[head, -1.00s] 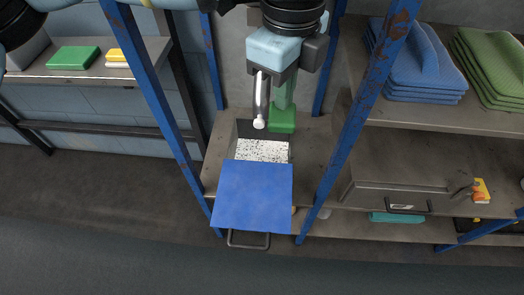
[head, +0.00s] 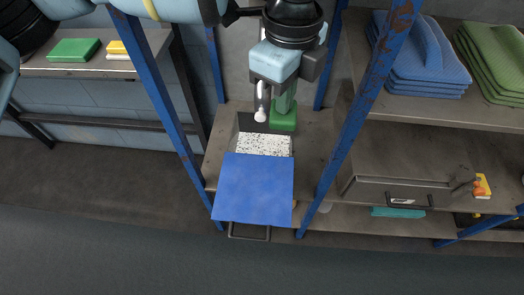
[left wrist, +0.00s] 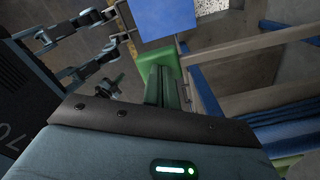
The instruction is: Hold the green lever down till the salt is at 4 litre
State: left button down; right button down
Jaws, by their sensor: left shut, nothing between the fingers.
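The green lever (head: 283,120) shows as a green block low at the back of the blue-posted frame; it also shows in the left wrist view (left wrist: 157,60). My left gripper (head: 284,103) points down at it from above. Its narrow fingers are shut with nothing between them, and their ends appear to meet the top of the block; exact contact is hard to see. White, dark-speckled salt (head: 263,145) lies in an open bin just in front of the lever. No readable litre figure shows. My right gripper is not in view.
A grey rod with a white tip (head: 260,116) stands just left of the lever. A blue panel (head: 253,188) covers the bin's front. Blue posts (head: 345,140) flank the spot. Folded blue cloths (head: 425,60) and green cloths (head: 492,65) lie on the right shelf.

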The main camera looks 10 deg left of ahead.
aim_at(283, 120)
pick_arm(q)
jog(key=shift+f, duration=2.8)
dwell(5.2)
